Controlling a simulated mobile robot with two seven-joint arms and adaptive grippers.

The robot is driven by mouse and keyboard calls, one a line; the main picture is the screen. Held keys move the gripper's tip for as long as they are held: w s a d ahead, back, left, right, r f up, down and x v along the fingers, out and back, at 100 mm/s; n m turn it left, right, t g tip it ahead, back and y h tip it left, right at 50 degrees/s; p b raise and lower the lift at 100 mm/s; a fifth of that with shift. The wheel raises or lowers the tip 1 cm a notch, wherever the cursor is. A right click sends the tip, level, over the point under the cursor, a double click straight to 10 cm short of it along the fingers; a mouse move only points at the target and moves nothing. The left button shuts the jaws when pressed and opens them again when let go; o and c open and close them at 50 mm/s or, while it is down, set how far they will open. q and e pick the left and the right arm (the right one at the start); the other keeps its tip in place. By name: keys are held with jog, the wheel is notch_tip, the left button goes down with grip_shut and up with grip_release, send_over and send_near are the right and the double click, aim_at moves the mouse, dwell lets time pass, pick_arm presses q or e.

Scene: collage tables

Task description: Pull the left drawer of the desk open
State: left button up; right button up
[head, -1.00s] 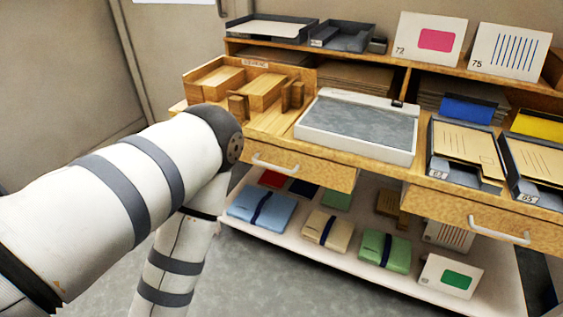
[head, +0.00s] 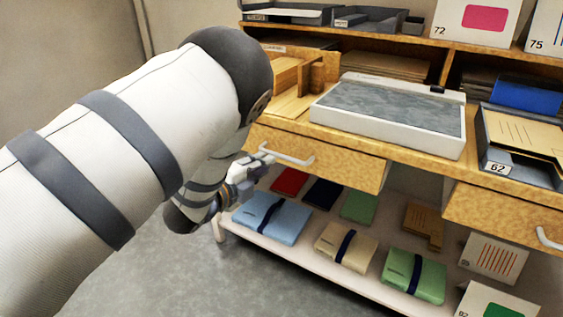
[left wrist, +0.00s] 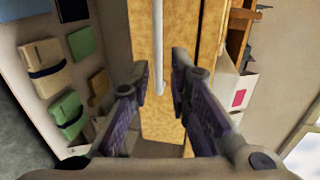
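The left drawer (head: 345,169) is a wooden front under the desk top, with a pale bar handle (head: 287,155). I see no clear opening above it in the head view. My left gripper (head: 262,158) is at the handle's left end, partly hidden behind my own arm. In the left wrist view, my left gripper's fingers (left wrist: 160,78) are apart. The handle (left wrist: 158,40) runs between them, in front of the wooden drawer front (left wrist: 170,115). I cannot tell whether either finger touches it. My right gripper is in neither view.
The desk top holds a white-framed tray (head: 392,112) and a wooden organiser (head: 292,80). A lower shelf (head: 310,262) below the drawer carries several folders and packets. The right drawer (head: 500,207) is shown at the right. Grey floor (head: 190,280) is free in front.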

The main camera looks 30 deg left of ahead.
aim_at(279, 156)
pick_arm(q)
jog(key=w, duration=0.3)
jog(key=w+f+b, duration=0.1)
jog(key=w, duration=0.2)
jog(key=w+f, duration=0.1)
jog(key=w, duration=0.1)
jog(key=shift+w, duration=0.4)
grip_shut()
